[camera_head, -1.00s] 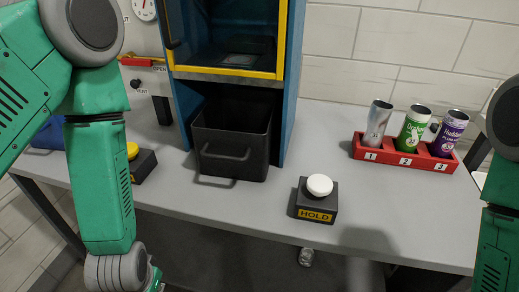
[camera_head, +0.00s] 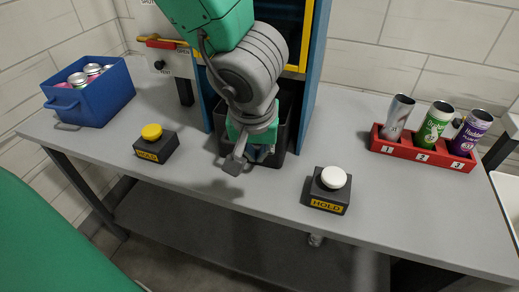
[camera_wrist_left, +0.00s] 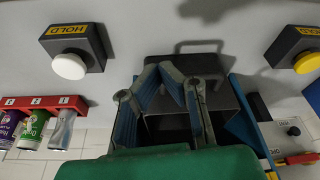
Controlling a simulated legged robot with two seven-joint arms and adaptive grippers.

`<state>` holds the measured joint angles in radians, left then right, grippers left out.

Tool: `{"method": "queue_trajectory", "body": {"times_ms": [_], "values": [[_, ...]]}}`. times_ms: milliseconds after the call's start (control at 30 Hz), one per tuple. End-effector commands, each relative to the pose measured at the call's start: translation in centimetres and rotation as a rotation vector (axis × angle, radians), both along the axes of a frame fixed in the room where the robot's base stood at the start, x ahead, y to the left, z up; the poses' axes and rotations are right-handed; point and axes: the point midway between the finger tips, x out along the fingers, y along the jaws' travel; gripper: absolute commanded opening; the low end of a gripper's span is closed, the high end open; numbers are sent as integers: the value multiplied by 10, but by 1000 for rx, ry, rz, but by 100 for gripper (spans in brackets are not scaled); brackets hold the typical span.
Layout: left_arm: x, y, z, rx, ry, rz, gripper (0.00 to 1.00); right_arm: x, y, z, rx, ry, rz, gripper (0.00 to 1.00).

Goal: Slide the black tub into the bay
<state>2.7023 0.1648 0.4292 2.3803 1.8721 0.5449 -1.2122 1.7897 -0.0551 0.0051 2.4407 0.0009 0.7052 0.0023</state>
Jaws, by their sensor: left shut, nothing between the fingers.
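The black tub (camera_head: 284,128) stands on the table at the foot of the blue cabinet, largely hidden behind my left arm in the head view. The left wrist view shows its rim and front handle (camera_wrist_left: 204,46). The cabinet's lower opening is the bay, bounded by a blue side wall (camera_head: 313,75). The tub's front part sticks out of it; how deep it sits is hidden. My left gripper (camera_head: 246,158) is shut and empty, pointing down at the tub's front; in the left wrist view the fingers (camera_wrist_left: 172,76) overlap the tub. Contact cannot be told. My right gripper is out of view.
A yellow-topped HOLD button (camera_head: 155,146) stands left of the tub and a white-topped one (camera_head: 329,190) to its right. A blue bin (camera_head: 92,94) with cans is at far left. A red rack (camera_head: 424,153) with three cans is at right.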

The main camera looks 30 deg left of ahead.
Motion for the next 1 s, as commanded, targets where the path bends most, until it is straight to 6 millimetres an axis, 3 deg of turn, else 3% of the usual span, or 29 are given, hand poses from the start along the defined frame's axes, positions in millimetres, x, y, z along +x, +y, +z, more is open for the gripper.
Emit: {"method": "queue_trajectory", "body": {"times_ms": [33, 333, 600, 1000], "values": [[2, 1, -16, 5, 2, 0, 0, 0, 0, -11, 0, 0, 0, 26], [19, 11, -78, 5, 0, 0, 0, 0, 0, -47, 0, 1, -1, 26], [49, 27, -72, -2, -1, 2, 0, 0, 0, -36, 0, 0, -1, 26], [55, 28, -72, 2, 0, -1, 0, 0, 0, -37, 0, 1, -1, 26]]}}
